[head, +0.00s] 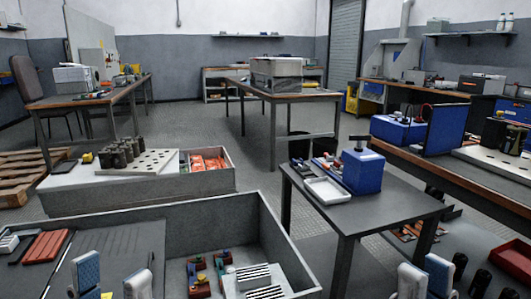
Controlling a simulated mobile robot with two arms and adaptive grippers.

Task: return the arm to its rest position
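My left gripper (112,283) shows at the bottom left edge as two pale fingers with blue pads. They stand apart with a gap between them, and nothing shows in the gap. It is in front of the large grey crate (175,212). My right gripper (425,281) shows at the bottom right as two pale fingertips close together, to the right of the dark small table. Nothing is visible in it, but its gap cannot be made out. Both arms behind the fingers are cut off by the frame.
The dark table (365,213) carries a blue box (362,172) and a white tray (327,190). A workbench (470,180) runs along the right. Floor (215,130) is clear in the middle.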

